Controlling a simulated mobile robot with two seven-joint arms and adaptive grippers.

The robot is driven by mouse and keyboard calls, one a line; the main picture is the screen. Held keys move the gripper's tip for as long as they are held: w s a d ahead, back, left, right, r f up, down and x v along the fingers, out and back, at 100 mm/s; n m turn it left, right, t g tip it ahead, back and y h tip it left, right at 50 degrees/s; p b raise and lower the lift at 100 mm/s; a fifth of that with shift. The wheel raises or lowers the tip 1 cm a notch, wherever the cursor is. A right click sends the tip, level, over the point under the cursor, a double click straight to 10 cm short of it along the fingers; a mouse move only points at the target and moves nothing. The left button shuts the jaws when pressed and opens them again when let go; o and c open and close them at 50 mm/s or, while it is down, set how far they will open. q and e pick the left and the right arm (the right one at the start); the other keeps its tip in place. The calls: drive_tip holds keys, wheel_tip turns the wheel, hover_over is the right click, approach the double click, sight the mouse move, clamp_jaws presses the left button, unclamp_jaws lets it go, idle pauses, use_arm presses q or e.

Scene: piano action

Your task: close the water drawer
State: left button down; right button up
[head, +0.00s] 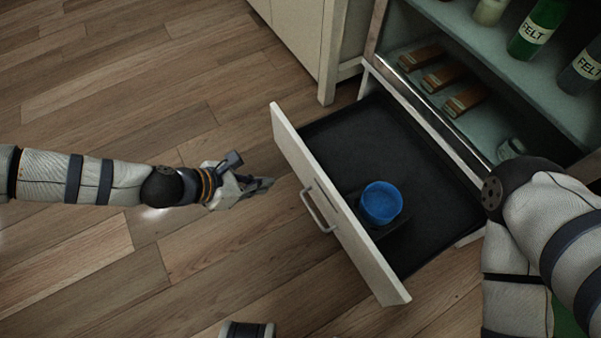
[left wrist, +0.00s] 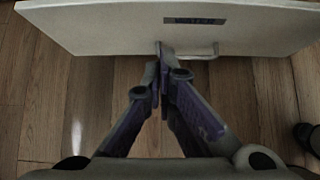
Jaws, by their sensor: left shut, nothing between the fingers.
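The water drawer (head: 290,150) stands pulled out of its cabinet in the head view, with a white front and a dark interior. Its front also shows in the left wrist view (left wrist: 100,30), with a label reading WATER (left wrist: 194,21). A metal bar handle (head: 315,212) is on the front. A blue round container (head: 381,201) sits inside on a dark square base. My left gripper (head: 268,183) is shut and empty, in front of the drawer front. In the left wrist view its fingertips (left wrist: 165,52) overlap the handle's left end; contact cannot be told. My right gripper is out of view.
The open cabinet's shelves above the drawer hold green and dark FELT bottles (head: 538,30) and several wooden pieces (head: 443,76). A white cabinet (head: 300,30) stands at the back. The wooden floor (head: 110,90) at left is clear. My right arm crosses near the drawer's right side.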

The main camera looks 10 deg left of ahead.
sight(314, 176)
use_arm(q)
drive_tip(key=shift+w+d+f+b, duration=0.5)
drive_tip(key=shift+w+d+f, duration=0.5)
drive_tip(key=shift+d, duration=0.4)
drive_tip(key=shift+w+d+f+b, duration=0.5)
drive_tip(key=shift+w+d+f, duration=0.45)
drive_tip(key=shift+d, duration=0.4)
drive_tip(key=shift+w+d+f+b, duration=0.5)
drive_tip(key=shift+w+d+f, duration=0.5)
drive_tip(key=shift+d, duration=0.4)
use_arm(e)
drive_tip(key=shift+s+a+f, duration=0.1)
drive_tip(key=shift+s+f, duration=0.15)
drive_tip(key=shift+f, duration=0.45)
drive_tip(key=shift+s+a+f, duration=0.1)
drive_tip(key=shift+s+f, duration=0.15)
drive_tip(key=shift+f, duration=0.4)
use_arm(q)
drive_tip(key=shift+s, duration=0.1)
